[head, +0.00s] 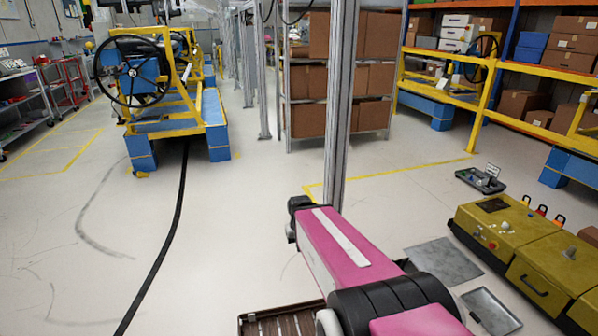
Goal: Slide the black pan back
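No thing in the head view is plainly a black pan. A dark-rimmed, brown ribbed tray (283,322) shows at the bottom edge, cut off by the frame and partly hidden by my pink and black arm. A small dark tray (480,180) with items on it lies on the floor at the right; I cannot tell if either is the pan. My arm reaches from the bottom right toward the middle. My gripper is not visible, so its place relative to these things does not show.
A yellow and blue rig with a black steering wheel (140,70) stands at the back left. A metal post (340,110) rises beyond my arm. Olive-yellow cases (520,245) and grey floor plates (442,261) lie at the right. The left floor is open, crossed by a black strip (168,235).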

